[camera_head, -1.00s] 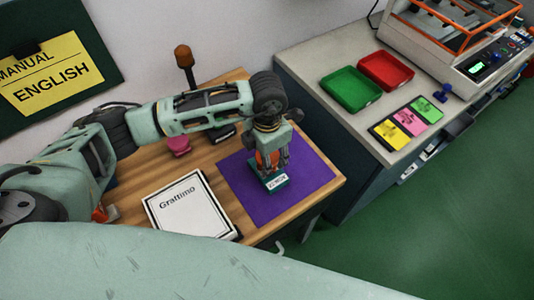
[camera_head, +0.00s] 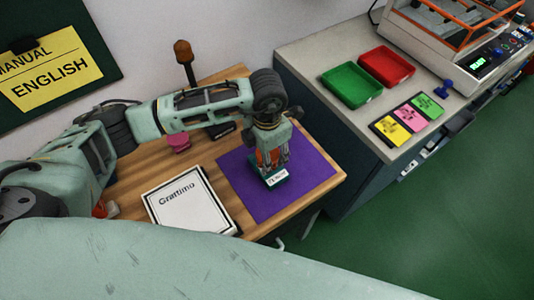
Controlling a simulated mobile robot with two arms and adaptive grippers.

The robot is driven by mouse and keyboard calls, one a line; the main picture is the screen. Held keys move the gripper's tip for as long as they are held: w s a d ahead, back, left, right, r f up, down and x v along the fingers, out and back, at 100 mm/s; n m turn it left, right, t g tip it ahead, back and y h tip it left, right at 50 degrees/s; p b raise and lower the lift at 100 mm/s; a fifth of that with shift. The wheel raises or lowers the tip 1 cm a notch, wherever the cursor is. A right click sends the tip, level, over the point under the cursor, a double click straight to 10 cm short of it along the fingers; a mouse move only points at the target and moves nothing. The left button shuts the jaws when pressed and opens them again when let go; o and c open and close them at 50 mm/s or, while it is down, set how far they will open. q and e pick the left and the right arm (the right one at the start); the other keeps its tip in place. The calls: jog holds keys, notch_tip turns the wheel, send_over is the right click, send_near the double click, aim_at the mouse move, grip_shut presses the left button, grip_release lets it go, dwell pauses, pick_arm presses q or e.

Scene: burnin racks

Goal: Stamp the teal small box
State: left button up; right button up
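The teal small box (camera_head: 275,183) sits on the purple mat (camera_head: 306,180) on the wooden table and has a white label on its near side. My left gripper (camera_head: 270,167) points down over it. Its fingers are around an orange-red object (camera_head: 264,157), which looks like a stamp. The lower end of that object is at the top of the teal box; whether they touch cannot be told. The gripper hides much of the box top. My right gripper is not in view.
A white framed "Grattimo" card (camera_head: 190,204) lies left of the mat. A pink object (camera_head: 178,142) and a dark object (camera_head: 220,130) are behind. A brown-topped post (camera_head: 184,58) stands at the back. Green (camera_head: 351,86) and red (camera_head: 386,66) trays are on the right bench.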

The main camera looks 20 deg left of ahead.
pick_arm(q)
jog(key=shift+f+b, duration=0.35)
jog(key=shift+f, duration=0.1)
dwell(0.6)
dwell(0.9)
jog(key=shift+s, duration=0.1)
dwell(0.4)
jog(key=shift+r, duration=0.7)
jog(key=shift+r+p, duration=1.75)
jog(key=shift+r, duration=1.05)
